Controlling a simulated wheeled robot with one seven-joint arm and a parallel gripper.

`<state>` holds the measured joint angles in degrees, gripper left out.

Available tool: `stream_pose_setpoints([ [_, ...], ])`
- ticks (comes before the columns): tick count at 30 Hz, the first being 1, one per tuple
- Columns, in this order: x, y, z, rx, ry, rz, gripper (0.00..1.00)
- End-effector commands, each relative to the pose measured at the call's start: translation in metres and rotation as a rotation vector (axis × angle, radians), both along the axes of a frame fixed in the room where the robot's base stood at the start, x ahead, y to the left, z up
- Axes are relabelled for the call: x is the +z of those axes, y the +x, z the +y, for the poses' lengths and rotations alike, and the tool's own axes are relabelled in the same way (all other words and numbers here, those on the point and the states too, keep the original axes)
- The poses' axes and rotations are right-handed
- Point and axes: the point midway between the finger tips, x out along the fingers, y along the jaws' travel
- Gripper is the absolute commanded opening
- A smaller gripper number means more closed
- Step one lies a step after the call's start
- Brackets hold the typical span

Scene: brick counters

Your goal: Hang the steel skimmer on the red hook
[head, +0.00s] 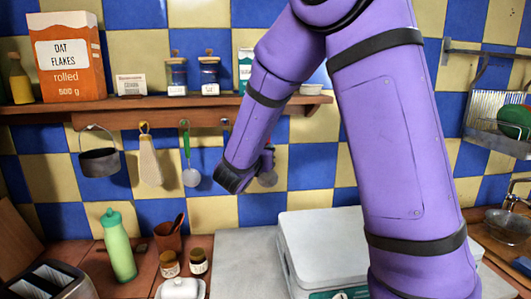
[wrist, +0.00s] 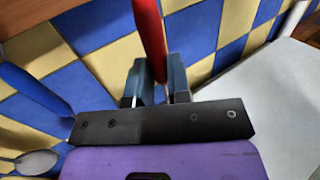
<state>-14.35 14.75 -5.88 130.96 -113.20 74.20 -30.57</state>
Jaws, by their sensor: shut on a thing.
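My gripper (head: 268,158) is under the wall shelf, partly hidden by my arm in the head view. In the wrist view my gripper (wrist: 157,75) is shut on a red handle (wrist: 149,28), which runs up between the fingers. I cannot make out the red hook; my arm covers part of the hook row.
A blue handle (wrist: 35,88) is left of my gripper in the wrist view. A white box (head: 325,235) stands below on the counter.

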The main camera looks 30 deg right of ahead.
Motion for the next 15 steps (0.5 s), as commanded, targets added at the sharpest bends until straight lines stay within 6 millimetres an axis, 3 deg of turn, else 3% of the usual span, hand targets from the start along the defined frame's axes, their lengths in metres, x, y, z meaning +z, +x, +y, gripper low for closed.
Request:
stream_pose_setpoints([
  [15, -0.002, 0.025, -0.01, -0.001, 0.001, -0.001, 0.0],
])
